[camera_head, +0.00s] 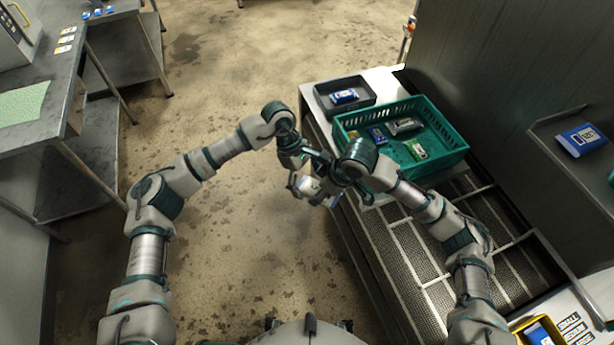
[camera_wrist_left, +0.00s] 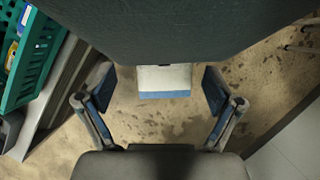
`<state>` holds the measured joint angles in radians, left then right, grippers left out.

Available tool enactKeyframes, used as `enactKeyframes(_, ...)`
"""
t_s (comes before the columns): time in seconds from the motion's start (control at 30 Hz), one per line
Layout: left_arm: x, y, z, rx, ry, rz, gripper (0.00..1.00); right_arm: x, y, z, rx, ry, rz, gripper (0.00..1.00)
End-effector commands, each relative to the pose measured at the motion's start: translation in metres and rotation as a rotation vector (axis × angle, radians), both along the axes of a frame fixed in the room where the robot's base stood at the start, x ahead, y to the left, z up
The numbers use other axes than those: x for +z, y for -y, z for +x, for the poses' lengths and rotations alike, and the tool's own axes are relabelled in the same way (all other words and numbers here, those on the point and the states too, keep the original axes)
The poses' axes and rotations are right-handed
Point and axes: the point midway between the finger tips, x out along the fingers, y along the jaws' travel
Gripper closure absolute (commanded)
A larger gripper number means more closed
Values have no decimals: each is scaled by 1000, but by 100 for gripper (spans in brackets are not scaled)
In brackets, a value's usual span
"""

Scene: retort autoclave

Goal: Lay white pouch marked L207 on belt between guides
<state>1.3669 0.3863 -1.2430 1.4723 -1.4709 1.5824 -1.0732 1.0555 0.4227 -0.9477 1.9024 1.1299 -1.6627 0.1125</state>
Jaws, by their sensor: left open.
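A white pouch with a blue band (camera_wrist_left: 163,80) shows between the spread fingers of my left gripper (camera_wrist_left: 160,95) in the left wrist view, with floor behind it. A dark shape covers its upper end, and no label is readable. In the head view the white pouch (camera_head: 309,186) is in the air left of the belt, near both hands. My left gripper (camera_head: 303,184) is open around it, not closed on it. My right gripper (camera_head: 335,192) is close beside it, its fingers too small and overlapped to read. The mesh belt (camera_head: 428,262) with metal guide rails lies to the right.
A teal crate (camera_head: 452,158) with several pouches and a dark tray (camera_head: 368,98) with one pouch stand at the belt's far end. A shelf at right holds a blue pouch (camera_head: 581,140). A yellow bin (camera_head: 519,325) is at lower right. The near belt is clear.

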Motion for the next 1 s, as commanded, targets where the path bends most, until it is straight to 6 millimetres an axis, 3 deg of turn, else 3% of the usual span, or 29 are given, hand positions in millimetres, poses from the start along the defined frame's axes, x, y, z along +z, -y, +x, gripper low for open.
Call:
enactKeyframes(0.03, 0, 0, 0, 0, 0, 0, 13, 0, 0, 0, 0, 0, 1, 81)
enactKeyframes(0.2, 0, 0, 0, 0, -1, -1, 56, 0, 0, 0, 0, 0, 1, 81)
enactKeyframes(0.27, 0, 0, 0, 0, 1, 0, 71, 0, -1, 0, 2, -1, 2, 81)
enactKeyframes(0.3, 0, 0, 0, 0, 1, 0, 74, 1, -1, -1, 3, 0, 2, 81)
enactKeyframes(0.33, 0, 0, 1, 1, 2, -1, 74, 1, -1, -1, 4, -1, 3, 81)
enactKeyframes(0.37, 1, 0, 1, 1, 2, -1, 74, 1, -1, -1, 4, 0, 3, 31)
enactKeyframes(0.4, 1, 0, 1, 1, 2, -2, 80, 1, -2, -1, 5, 0, 3, 21)
enactKeyframes(0.47, 1, 0, 1, 1, 2, -2, 80, 1, -2, -1, 5, 0, 3, 9)
enactKeyframes(0.83, 1, 0, 0, 0, 0, -1, 81, 2, 1, -1, -10, 0, 0, 9)
enactKeyframes(1.0, 0, -1, 0, 2, -1, 0, 81, 15, 12, -7, -108, 3, 0, 9)
